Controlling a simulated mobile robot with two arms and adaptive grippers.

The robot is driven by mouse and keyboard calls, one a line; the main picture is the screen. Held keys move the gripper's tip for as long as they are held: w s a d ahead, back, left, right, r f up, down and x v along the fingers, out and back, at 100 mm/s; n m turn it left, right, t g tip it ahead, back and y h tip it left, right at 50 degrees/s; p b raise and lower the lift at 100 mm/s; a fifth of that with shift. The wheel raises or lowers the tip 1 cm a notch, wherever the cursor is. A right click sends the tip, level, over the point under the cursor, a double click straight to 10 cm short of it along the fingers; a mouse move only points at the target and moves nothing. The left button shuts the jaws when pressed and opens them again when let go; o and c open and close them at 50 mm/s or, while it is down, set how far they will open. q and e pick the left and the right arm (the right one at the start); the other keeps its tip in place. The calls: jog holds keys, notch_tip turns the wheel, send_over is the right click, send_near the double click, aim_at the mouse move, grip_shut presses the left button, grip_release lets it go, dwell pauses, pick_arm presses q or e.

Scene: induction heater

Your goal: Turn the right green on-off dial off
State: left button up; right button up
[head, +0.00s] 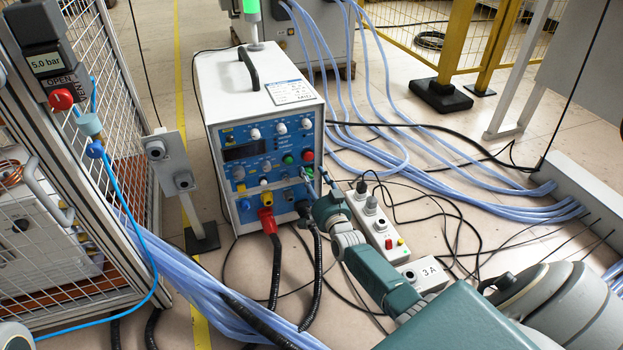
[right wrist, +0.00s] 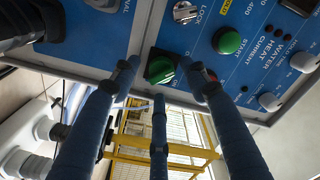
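The induction heater (head: 262,108) is a white box with a blue front panel (head: 240,172). The green on-off dial (right wrist: 160,69) sits near the panel's edge in the right wrist view. In the head view it is small, at the panel's right side, beside my gripper's fingers. My right gripper (right wrist: 159,72) has its fingers spread around the dial, with two fingertips on either side and a third below it in the picture. Narrow gaps show beside the dial; whether any finger touches it I cannot tell. My left gripper is not in view.
A green start button (right wrist: 228,40) and a silver lock switch (right wrist: 185,12) are close to the dial. A red plug (head: 267,220) with black cable sticks out of the panel's lower part. A power strip (head: 375,222) and blue hoses (head: 440,160) lie right of the heater.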

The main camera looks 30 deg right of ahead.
jog(key=shift+s+a, duration=0.25)
jog(key=shift+s, duration=0.1)
jog(key=v, duration=1.1)
jog(key=shift+s+d, duration=0.1)
jog(key=shift+d, duration=0.05)
